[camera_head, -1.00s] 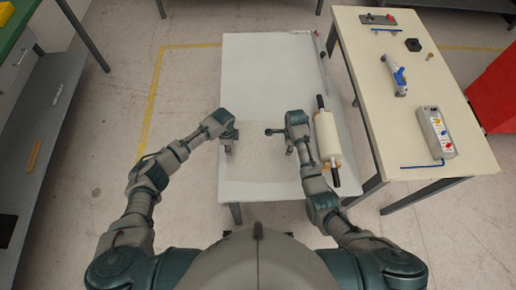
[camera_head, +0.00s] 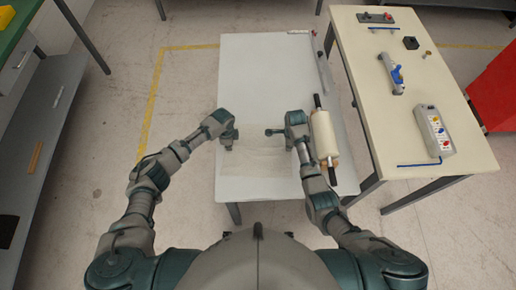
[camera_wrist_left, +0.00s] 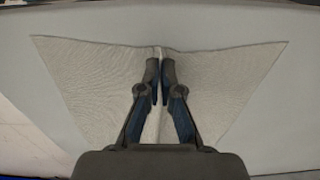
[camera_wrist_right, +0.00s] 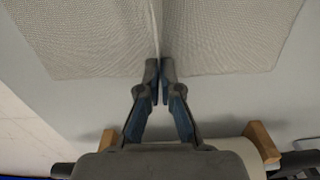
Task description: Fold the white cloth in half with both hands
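The thin white cloth (camera_head: 262,162) lies on the near part of the white table, and the two arms reach it from either side. In the left wrist view it is a pale woven sheet (camera_wrist_left: 95,75) with a raised crease along its middle. My left gripper (camera_wrist_left: 160,70) is shut on this crease. In the right wrist view the cloth (camera_wrist_right: 80,35) also has a crease, and my right gripper (camera_wrist_right: 160,68) is shut on it at the cloth's edge. In the head view my left gripper (camera_head: 228,146) and right gripper (camera_head: 300,146) are partly hidden by their wrists.
The white table (camera_head: 265,75) is clear beyond the cloth. A rolling pin (camera_head: 325,135) lies just right of my right arm, and a thin bar (camera_head: 320,60) lies behind it. A cream side table (camera_head: 390,110) on the right holds a control box (camera_head: 433,130) and small parts.

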